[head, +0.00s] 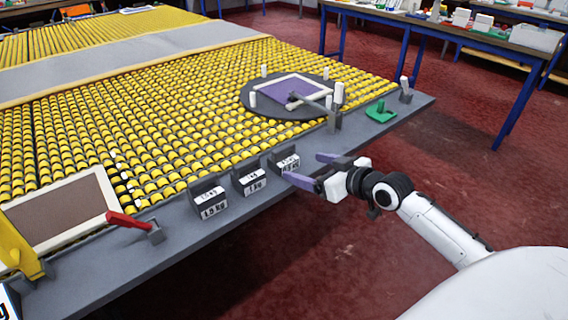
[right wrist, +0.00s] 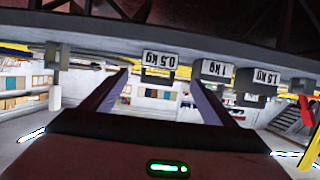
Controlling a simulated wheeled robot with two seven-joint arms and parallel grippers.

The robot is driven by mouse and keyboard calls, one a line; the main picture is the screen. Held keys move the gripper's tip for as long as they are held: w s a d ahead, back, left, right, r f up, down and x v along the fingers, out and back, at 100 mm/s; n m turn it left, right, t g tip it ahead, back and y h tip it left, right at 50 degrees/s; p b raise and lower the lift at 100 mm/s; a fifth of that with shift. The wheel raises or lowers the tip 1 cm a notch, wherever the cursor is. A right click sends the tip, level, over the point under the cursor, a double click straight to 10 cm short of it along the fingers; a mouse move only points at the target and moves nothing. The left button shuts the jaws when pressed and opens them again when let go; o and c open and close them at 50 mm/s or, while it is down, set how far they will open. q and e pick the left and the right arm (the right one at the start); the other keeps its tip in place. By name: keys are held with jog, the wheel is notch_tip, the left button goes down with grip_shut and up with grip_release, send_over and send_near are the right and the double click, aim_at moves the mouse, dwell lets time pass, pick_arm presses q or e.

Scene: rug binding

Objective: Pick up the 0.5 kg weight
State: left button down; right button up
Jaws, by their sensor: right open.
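The 0.5 kg weight (head: 285,161) is a small dark block with a white label, on the grey edge of the roller table. It is the farthest of three weights in a row, beside the 1 kg weight (head: 250,179) and the 1.5 kg weight (head: 207,200). My right gripper (head: 304,167) is open and empty, just right of the 0.5 kg weight. In the right wrist view, which is upside down, the 0.5 kg label (right wrist: 160,59) shows between and beyond the two purple fingertips (right wrist: 158,78). My left gripper is not in view.
A dark round plate (head: 255,107) with a purple-centred frame and white pegs lies behind. A red lever (head: 128,220) is at left. Red floor right of the table is clear.

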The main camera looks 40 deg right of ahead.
aim_at(286, 151)
jog(key=w, duration=0.4)
jog(key=shift+w+d+r, duration=0.25)
jog(key=shift+d, duration=0.05)
jog(key=shift+a+r+x, duration=0.1)
jog(key=shift+a+x, duration=0.05)
jog(key=shift+x, duration=1.45)
jog(key=shift+a+r+x, duration=0.15)
jog(key=shift+a+x, duration=0.05)
jog(key=shift+x, duration=1.4)
jog(key=c, duration=1.3)
jog(key=shift+r, duration=0.15)
jog(key=shift+c, duration=1.3)
